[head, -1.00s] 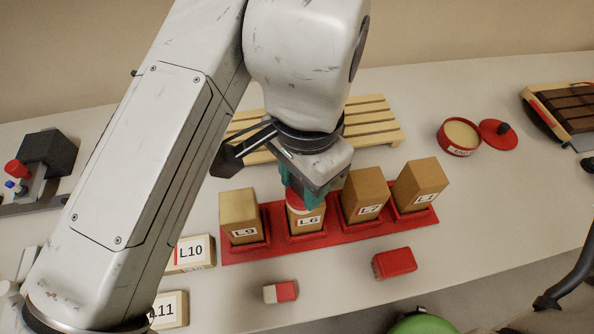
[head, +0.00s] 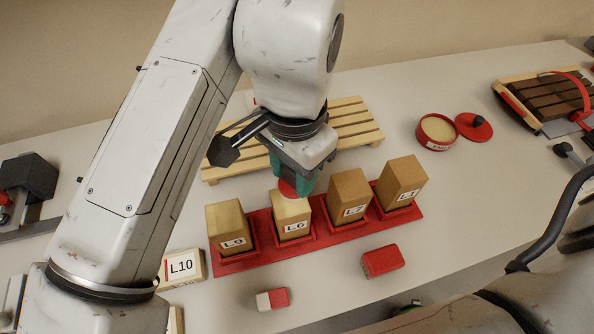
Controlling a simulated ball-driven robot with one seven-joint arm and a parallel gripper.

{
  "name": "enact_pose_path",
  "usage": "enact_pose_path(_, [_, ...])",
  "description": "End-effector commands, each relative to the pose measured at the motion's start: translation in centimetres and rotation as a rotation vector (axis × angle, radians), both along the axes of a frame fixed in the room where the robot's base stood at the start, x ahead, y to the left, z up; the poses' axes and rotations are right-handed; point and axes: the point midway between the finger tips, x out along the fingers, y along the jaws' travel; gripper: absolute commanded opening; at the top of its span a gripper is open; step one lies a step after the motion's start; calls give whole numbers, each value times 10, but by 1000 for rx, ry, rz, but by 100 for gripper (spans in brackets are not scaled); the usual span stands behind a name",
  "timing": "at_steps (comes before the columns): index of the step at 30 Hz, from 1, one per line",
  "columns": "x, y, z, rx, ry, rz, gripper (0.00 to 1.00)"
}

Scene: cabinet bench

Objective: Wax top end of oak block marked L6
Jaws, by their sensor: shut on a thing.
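The oak block marked L6 (head: 292,222) stands upright in the red rack (head: 340,236), between blocks L9 and L7. My gripper (head: 292,180), with teal fingers, is shut on a red round applicator (head: 288,189). The applicator is at the back edge of L6's top end. I cannot tell whether it touches the wood. The front part of L6's top shows and looks pale yellow. An open round red tin of pale wax (head: 436,131) stands at the right, with its red lid (head: 473,126) beside it.
Block L9 (head: 229,228) stands left of L6. Block L7 (head: 348,196) and another block (head: 401,184) stand to its right. A slatted wooden rack (head: 362,123) lies behind. A red block (head: 382,261), a red-and-white piece (head: 272,299) and block L10 (head: 181,266) lie in front.

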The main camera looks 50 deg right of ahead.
Motion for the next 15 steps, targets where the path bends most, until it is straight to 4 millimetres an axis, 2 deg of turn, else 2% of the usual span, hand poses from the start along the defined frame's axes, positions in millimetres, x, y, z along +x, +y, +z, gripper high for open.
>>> enact_pose_path(10, [13,19,1,3,1,2,16])
enact_pose_path(15, [5,18,1,2,1,-1,16])
